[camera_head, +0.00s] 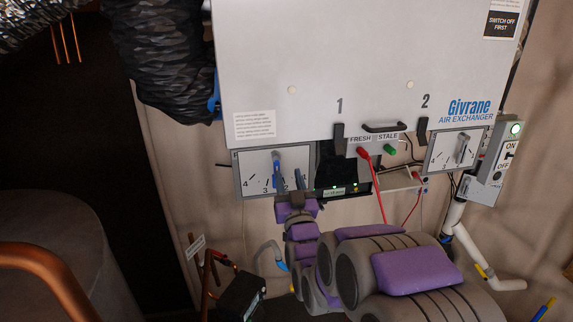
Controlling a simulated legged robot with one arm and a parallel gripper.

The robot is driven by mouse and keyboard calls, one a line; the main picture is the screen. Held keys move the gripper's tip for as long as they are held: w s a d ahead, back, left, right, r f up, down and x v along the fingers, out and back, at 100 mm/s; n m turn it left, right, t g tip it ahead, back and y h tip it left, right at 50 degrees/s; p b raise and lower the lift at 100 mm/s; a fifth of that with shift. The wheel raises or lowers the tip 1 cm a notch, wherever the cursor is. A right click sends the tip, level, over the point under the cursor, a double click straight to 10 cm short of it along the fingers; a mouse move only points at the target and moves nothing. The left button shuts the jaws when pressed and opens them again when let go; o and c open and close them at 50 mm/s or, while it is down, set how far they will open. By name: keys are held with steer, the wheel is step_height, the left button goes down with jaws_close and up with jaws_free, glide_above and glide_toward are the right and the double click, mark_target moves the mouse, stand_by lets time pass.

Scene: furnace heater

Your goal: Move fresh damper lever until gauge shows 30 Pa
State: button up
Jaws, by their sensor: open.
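The left dial plate (248,163) is on the lower left of the air exchanger, on the side of the FRESH label (360,139). It has a numbered scale and a narrow upright blue-grey lever (276,160). My gripper (288,181) is open at the plate's lower edge, with its fingers pointing up close to the lever. I cannot tell whether a finger touches the lever or whether the lever is between the fingers. A dark gauge box (338,191) with a small lit display sits just right of my gripper. Its reading is too small to make out.
A second dial plate (445,151) with a lever is at the right, beside an ON/OFF switch box (494,160). Red (362,152) and green (390,150) ports bear hoses or plugs between the plates. A black handle (384,127) sticks out above. A copper pipe (50,264) is lower left.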

mark_target(276, 168)
steer(key=a, duration=0.1)
steer(key=a+r, duration=0.1)
steer(key=a, duration=0.1)
steer(key=shift+w+r, duration=0.3)
steer(key=shift+w, duration=0.1)
steer(key=shift+w+a+f, duration=0.25)
steer(key=shift+w+a, duration=0.15)
steer(key=shift+w, duration=0.2)
steer(key=shift+w+a+f, duration=0.25)
steer(key=shift+w+a, duration=0.15)
steer(key=shift+w, duration=0.2)
steer(key=shift+s+r, duration=0.15)
steer(key=shift+d, duration=0.55)
steer(key=shift+s+d+r, duration=0.1)
steer(key=shift+d+r, duration=0.05)
steer(key=shift+d, duration=0.4)
steer(key=c, duration=0.3)
steer(key=shift+s+a, duration=0.1)
steer(key=shift+a, duration=0.4)
jaws_close()
steer(key=shift+d, duration=0.1)
